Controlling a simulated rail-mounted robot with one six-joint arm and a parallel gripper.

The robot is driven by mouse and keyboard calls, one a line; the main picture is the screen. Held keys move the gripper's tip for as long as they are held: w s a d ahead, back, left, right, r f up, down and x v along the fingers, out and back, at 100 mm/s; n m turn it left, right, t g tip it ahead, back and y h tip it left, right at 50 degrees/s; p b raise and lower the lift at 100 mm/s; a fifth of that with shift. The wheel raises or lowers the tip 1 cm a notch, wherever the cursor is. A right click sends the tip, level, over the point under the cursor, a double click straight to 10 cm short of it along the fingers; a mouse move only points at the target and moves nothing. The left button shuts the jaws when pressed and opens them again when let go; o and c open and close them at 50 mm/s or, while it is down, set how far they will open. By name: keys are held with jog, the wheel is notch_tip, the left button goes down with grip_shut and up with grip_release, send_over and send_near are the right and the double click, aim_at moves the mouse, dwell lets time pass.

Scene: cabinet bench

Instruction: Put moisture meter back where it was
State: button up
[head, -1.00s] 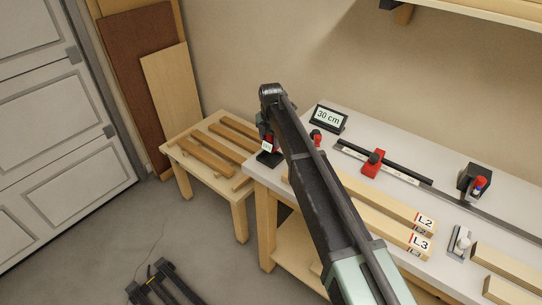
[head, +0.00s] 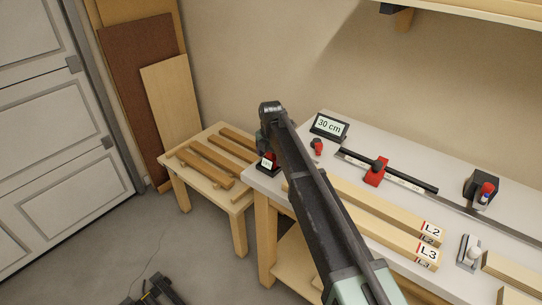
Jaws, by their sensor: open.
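My gripper (head: 264,147) is open at the far end of my arm, right by this device and mostly hidden behind the arm. I cannot tell whether the fingers touch the device.
The bench (head: 262,182) holds a "30 cm" display (head: 330,127), a small red item (head: 318,147), a rail with a red stop (head: 376,172) and labelled timber (head: 395,238). A low table (head: 178,166) with wooden strips stands left. Floor between door and bench is mostly clear.

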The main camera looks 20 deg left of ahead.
jog(key=shift+r, duration=0.1)
notch_tip(320, 180, up, 12)
jog(key=p, duration=1.2)
jog(key=shift+r, duration=0.1)
jog(key=s+d+m, duration=0.5)
jog(key=d+m, duration=0.2)
jog(key=d, duration=0.4)
jog(key=s+d+m, duration=0.5)
jog(key=d+m, duration=0.1)
jog(key=d, duration=0.5)
jog(key=s+d+m, duration=0.5)
jog(key=d+m, duration=0.2)
jog(key=d, duration=0.4)
jog(key=s+d+m, duration=1.1)
jog(key=m, duration=0.1)
jog(key=shift+s+d, duration=0.2)
jog(key=shift+d, duration=0.1)
